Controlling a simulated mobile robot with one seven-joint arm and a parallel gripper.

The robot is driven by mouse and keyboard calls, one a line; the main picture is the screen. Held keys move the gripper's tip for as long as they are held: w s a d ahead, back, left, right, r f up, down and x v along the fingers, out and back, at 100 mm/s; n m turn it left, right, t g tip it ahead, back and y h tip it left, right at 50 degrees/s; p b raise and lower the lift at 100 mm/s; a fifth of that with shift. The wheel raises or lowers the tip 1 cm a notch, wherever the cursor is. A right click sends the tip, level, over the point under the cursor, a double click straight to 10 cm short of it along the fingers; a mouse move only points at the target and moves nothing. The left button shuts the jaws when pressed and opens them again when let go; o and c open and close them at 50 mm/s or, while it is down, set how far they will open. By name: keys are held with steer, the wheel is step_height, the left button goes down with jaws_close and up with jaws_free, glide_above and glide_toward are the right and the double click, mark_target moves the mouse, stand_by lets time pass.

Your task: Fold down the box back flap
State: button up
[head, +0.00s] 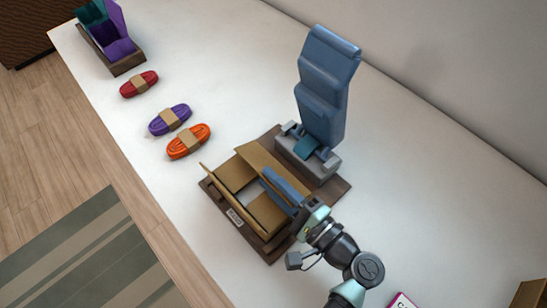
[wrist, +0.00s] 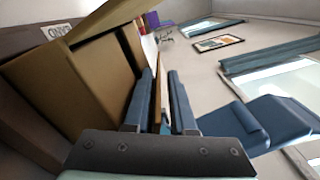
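The open cardboard box (head: 238,174) sits on a brown base board, and I look down into it. Its back flap (head: 262,158) stands up along the side nearest the blue device. My gripper (head: 270,178) reaches over the box from the lower right, with its blue fingers close to that flap. In the wrist view the two fingers (wrist: 161,84) are spread apart. A thin tan panel edge (wrist: 160,107) shows between them, with gaps at its sides; I cannot tell whether a finger touches it.
A blue padded device (head: 325,90) on a grey foot stands just behind the box. Red (head: 139,84), purple (head: 170,120) and orange (head: 189,141) cord bundles lie to the upper left. A tray (head: 124,61) with coloured pieces stands farther off. The right tabletop is mostly clear.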

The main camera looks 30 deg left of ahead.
mark_target(287, 175)
steer(key=shift+f, duration=0.15)
